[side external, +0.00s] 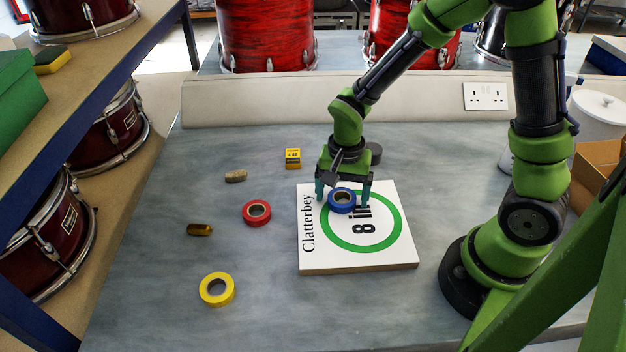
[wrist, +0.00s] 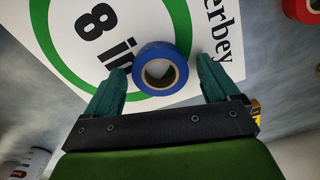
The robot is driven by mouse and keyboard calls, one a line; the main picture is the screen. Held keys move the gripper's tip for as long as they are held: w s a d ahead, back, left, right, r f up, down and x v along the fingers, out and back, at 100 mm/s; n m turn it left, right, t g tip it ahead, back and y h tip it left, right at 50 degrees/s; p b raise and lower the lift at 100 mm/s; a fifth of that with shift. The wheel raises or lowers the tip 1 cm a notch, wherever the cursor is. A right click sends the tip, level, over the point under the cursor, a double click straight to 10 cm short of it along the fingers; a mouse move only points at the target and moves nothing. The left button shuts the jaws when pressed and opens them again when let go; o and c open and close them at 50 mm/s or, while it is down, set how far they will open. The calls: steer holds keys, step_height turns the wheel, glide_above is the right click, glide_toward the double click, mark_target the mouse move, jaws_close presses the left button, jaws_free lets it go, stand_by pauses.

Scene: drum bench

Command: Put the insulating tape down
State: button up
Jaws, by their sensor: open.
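A roll of blue insulating tape (side external: 342,201) lies flat on the white box (side external: 318,256) printed "Clatterbey" and "8 in" with a green ring. My gripper (side external: 343,200) is low over the box, its fingers on either side of the blue tape. In the wrist view the blue tape (wrist: 162,68) lies between the two teal fingertips (wrist: 160,78), with a gap showing at each side. My gripper is open. A red tape roll (side external: 257,213) and a yellow tape roll (side external: 217,289) lie on the bench to the left of the box.
A small yellow box (side external: 293,158), a tan piece (side external: 236,176) and a brass-coloured cylinder (side external: 200,230) lie on the bench to the left. A dark round object (side external: 374,152) is behind my gripper. The front left bench is clear around the yellow roll.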

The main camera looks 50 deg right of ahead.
step_height(320, 180, up, 12)
steer(key=r, duration=0.1)
steer(key=s+r+n+t+y, duration=0.2)
steer(key=s+r+n+t, duration=0.5)
steer(key=s+r+n, duration=0.1)
steer(key=shift+r, duration=0.4)
steer(key=shift+o, duration=0.5)
